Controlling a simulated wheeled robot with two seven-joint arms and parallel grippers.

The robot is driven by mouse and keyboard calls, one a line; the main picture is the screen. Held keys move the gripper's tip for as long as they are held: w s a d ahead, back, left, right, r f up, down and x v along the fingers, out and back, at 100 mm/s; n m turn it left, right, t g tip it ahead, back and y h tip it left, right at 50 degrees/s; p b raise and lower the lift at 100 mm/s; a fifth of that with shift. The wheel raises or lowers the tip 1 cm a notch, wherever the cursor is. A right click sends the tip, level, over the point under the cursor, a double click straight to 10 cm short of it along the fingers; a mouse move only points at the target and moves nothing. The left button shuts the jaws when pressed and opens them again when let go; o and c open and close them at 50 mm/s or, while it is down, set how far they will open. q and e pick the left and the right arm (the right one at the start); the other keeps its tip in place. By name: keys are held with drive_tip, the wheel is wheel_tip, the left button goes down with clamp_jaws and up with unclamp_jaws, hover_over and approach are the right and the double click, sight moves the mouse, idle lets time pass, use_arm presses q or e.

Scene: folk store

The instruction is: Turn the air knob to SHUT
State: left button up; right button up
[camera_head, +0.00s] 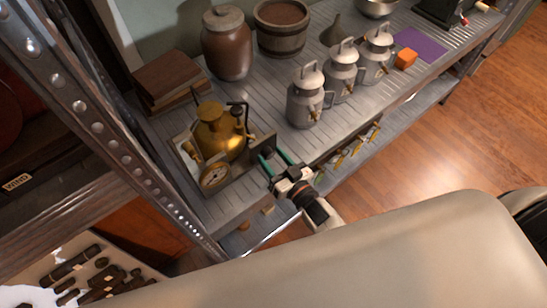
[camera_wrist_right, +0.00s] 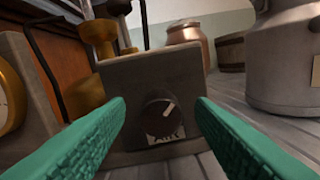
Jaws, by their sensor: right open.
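The dark round air knob (camera_wrist_right: 160,115) is on the front of a grey metal box (camera_wrist_right: 120,80) in the right wrist view. A pale pointer line on the knob points to the upper right. A pale label below it is partly hidden, and I cannot read it fully. In the head view the box (camera_head: 262,147) stands beside a brass apparatus (camera_head: 219,134) with a round gauge (camera_head: 214,176). My right gripper (camera_head: 275,163) is open in front of the box, its green fingers spread either side of the knob, apart from it. My left gripper is not in view.
Several grey metal cans (camera_head: 305,97) stand on the slatted shelf (camera_head: 260,80) to the right. A brown jar (camera_head: 226,45) and a wooden tub (camera_head: 282,28) stand behind. A metal rack post (camera_head: 95,115) is at the left. Small brass taps (camera_head: 355,147) line the shelf front.

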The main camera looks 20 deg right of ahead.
drive_tip(key=c, duration=1)
drive_tip(key=shift+n, duration=0.3)
drive_tip(key=n, duration=0.3)
drive_tip(key=shift+f+n, duration=0.1)
drive_tip(key=shift+n, duration=0.3)
drive_tip(key=n+b, duration=0.1)
drive_tip(key=n, duration=0.3)
drive_tip(key=shift+n, duration=0.3)
drive_tip(key=n+b, duration=0.1)
drive_tip(key=n, duration=0.3)
drive_tip(key=shift+f+n+y, duration=0.1)
drive_tip(key=shift+n+y, duration=0.2)
drive_tip(key=shift+y, duration=0.1)
drive_tip(key=shift+n+b, duration=0.8)
drive_tip(key=shift+n, duration=1.6)
